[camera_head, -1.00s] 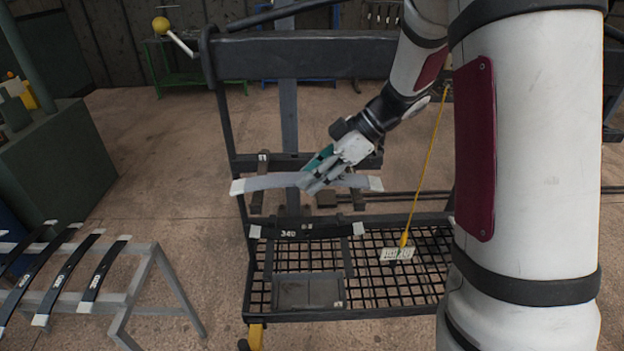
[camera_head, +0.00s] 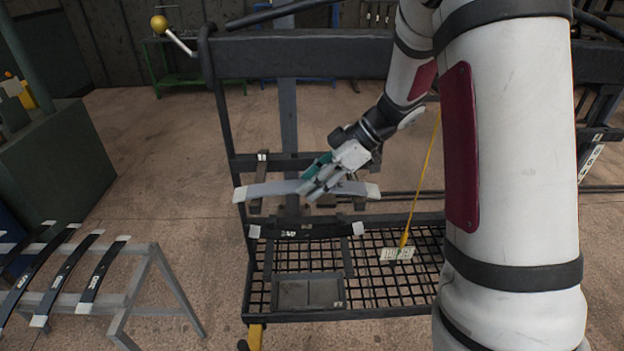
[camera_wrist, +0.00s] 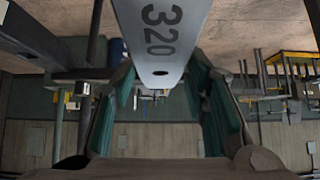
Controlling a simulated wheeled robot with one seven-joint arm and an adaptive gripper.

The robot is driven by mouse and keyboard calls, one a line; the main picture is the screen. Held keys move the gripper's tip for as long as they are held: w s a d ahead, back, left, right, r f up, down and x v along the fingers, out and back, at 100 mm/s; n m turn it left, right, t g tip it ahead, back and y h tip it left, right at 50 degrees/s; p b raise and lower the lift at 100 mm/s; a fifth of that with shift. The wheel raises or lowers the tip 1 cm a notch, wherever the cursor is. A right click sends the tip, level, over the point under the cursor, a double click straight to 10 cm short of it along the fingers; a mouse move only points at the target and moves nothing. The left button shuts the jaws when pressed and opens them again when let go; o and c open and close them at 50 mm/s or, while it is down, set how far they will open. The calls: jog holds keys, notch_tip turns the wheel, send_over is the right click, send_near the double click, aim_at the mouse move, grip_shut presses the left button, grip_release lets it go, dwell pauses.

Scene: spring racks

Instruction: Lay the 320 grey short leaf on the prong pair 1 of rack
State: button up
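The grey short leaf (camera_head: 270,189) has pale ends and lies crosswise in front of the rack's upper bar. In the wrist view the leaf (camera_wrist: 160,45) shows the number 320 and passes between my green-padded fingers. My gripper (camera_head: 312,188) is shut on the middle of the leaf, which hides that part in the head view. The rack (camera_head: 320,60) is a dark frame with short upper prongs (camera_head: 262,160) just behind the leaf's left half. I cannot tell whether the leaf touches the prongs, and no prong-pair number is readable.
A black leaf (camera_head: 305,231) with white ends sits lower on the rack, above a mesh shelf (camera_head: 370,285) with a dark tray (camera_head: 308,294). A yellow cord ends at a pale tag (camera_head: 397,254). Several black leaves (camera_head: 98,275) lie on a grey stand (camera_head: 150,265) at left.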

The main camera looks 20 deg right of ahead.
jog(key=shift+o, duration=1.2)
jog(key=shift+d, duration=0.1)
jog(key=v, duration=1.2)
